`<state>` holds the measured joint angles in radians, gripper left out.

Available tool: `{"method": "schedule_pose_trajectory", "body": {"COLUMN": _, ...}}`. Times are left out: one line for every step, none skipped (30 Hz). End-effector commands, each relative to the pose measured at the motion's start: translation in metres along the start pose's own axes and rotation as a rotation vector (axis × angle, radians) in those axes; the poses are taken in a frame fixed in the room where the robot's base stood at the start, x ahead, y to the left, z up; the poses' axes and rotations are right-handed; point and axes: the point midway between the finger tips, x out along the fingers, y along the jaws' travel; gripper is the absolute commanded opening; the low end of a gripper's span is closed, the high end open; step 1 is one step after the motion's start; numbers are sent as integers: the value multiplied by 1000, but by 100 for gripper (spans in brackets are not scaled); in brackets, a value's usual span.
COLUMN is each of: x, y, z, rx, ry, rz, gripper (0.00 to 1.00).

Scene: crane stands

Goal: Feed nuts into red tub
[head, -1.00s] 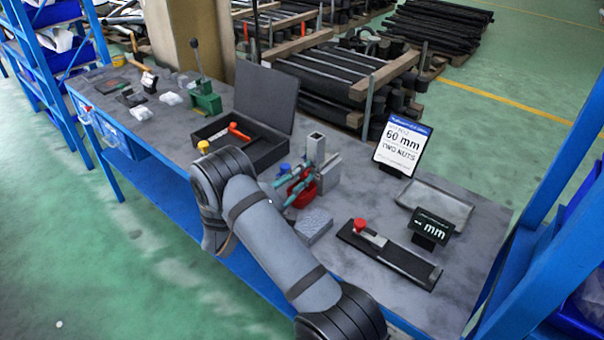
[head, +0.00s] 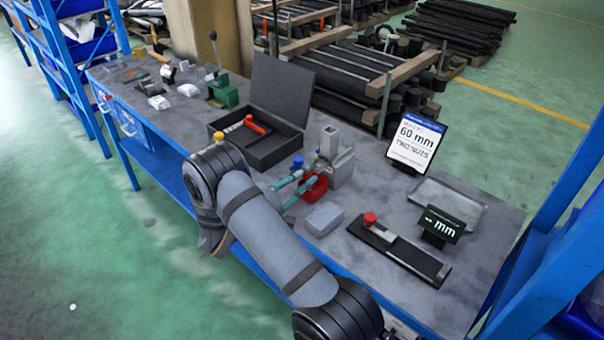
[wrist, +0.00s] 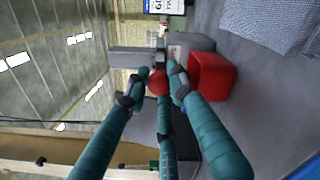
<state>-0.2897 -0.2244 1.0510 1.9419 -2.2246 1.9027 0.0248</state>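The red tub (head: 315,187) stands on the bench beside a grey block-shaped fixture (head: 341,170). In the wrist view the tub (wrist: 212,77) is just right of my fingertips, in front of the grey fixture (wrist: 190,42). My gripper (head: 299,184) has teal fingers and is close to the tub's left side in the head view. In the wrist view the fingertips of my gripper (wrist: 158,78) are drawn near each other. A small round red thing (wrist: 158,83) shows between them; I cannot tell whether it is gripped or behind. No nuts can be made out. The tub's inside is hidden.
A sign (head: 414,143) reads 60 mm, two nuts. An empty-looking metal tray (head: 449,202), a small mm display (head: 441,225) and a black slide gauge (head: 399,250) are at right. A grey textured block (head: 323,218) lies in front. An open black case (head: 262,152) stands left.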

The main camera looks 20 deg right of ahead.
Motion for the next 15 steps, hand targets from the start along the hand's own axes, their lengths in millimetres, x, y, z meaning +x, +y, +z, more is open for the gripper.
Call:
{"method": "schedule_pose_trajectory", "body": {"x": -1, "y": -2, "z": 0, "rx": -3, "ry": -1, "rz": -2, "gripper": 25}}
{"method": "schedule_pose_trajectory", "body": {"x": -1, "y": -1, "z": 0, "rx": -3, "ry": -1, "rz": -1, "gripper": 27}}
{"method": "schedule_pose_trajectory", "body": {"x": -1, "y": -1, "z": 0, "rx": -3, "ry": 0, "rz": -1, "gripper": 30}}
{"method": "schedule_pose_trajectory", "body": {"x": -1, "y": -1, "z": 0, "rx": -2, "ry": 0, "rz": 0, "gripper": 31}}
{"method": "schedule_pose_trajectory", "body": {"x": -1, "y": -1, "z": -1, "rx": -2, "ry": 1, "rz": 0, "gripper": 33}}
{"method": "schedule_pose_trajectory", "body": {"x": -1, "y": 0, "z": -1, "rx": -2, "ry": 1, "rz": 1, "gripper": 35}}
{"method": "schedule_pose_trajectory", "body": {"x": -1, "y": 0, "z": -1, "rx": -1, "ry": 2, "rz": 1, "gripper": 37}}
{"method": "schedule_pose_trajectory", "body": {"x": -1, "y": 0, "z": -1, "rx": -1, "ry": 2, "rz": 1, "gripper": 39}}
{"method": "schedule_pose_trajectory", "body": {"x": -1, "y": 0, "z": -1, "rx": -1, "ry": 2, "rz": 2, "gripper": 41}}
{"method": "schedule_pose_trajectory", "body": {"x": -1, "y": 0, "z": -1, "rx": -1, "ry": 2, "rz": 2, "gripper": 41}}
{"method": "schedule_pose_trajectory", "body": {"x": -1, "y": 0, "z": -1, "rx": -1, "ry": 3, "rz": 2, "gripper": 41}}
{"method": "schedule_pose_trajectory", "body": {"x": -1, "y": 0, "z": -1, "rx": -1, "ry": 3, "rz": 2, "gripper": 41}}
{"method": "schedule_pose_trajectory", "body": {"x": -1, "y": 1, "z": -1, "rx": 0, "ry": 3, "rz": 2, "gripper": 41}}
{"method": "schedule_pose_trajectory", "body": {"x": -1, "y": 1, "z": -1, "rx": 0, "ry": 3, "rz": 3, "gripper": 41}}
{"method": "schedule_pose_trajectory", "body": {"x": -1, "y": 1, "z": -1, "rx": 0, "ry": 3, "rz": 3, "gripper": 41}}
